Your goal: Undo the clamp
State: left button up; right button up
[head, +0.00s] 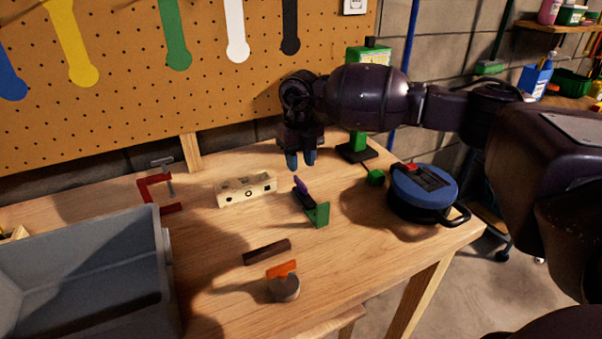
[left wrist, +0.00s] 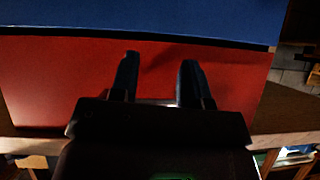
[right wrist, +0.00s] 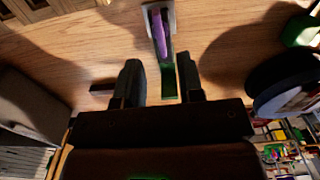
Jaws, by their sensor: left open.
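A red C-shaped clamp (head: 146,190) with a grey screw stands at the left of the workbench in the head view. A purple handle (head: 300,186) with a dark body and green plate (head: 319,214) lies mid-bench; I cannot tell whether it is also a clamp. The handle (right wrist: 159,33) and green part (right wrist: 168,78) show ahead of my right gripper in the right wrist view. My right gripper (head: 301,160) is open and empty, above the bench behind the purple handle. My left gripper (left wrist: 157,82) is open, before a red and blue surface, and outside the head view.
A pale block with holes (head: 246,190) stands mid-bench, with a grey bin (head: 85,265) at left. A dark bar (head: 267,252) and an orange-topped round piece (head: 284,287) lie in front. A blue-topped round tool (head: 424,190) and a small green cube (head: 376,177) are at right.

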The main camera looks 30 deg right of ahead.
aim_at(300, 181)
notch_tip(300, 181, up, 5)
jog(key=shift+f, duration=0.15)
dwell(0.6)
